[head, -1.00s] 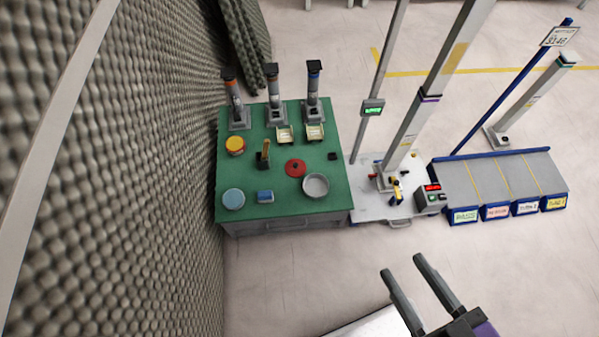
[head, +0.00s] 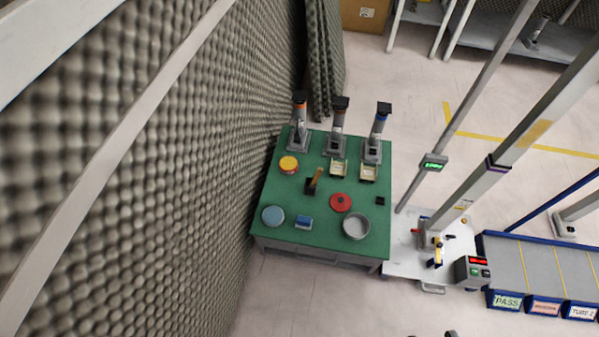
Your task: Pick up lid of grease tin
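A round red lid (head: 341,202) with a small dark knob lies flat on the green-topped table (head: 322,233). An open, round grey tin (head: 356,227) stands just in front of it to the right, uncovered. I take the red disc as the grease tin's lid; no label is readable. My gripper (head: 431,335) shows only as dark fingertips at the bottom edge, set apart, far from the table and lid. Nothing shows between the tips; the rest of it is out of frame.
A foam wall (head: 150,190) borders the left. A white bench (head: 405,262) with posts adjoins right. Floor in front is clear.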

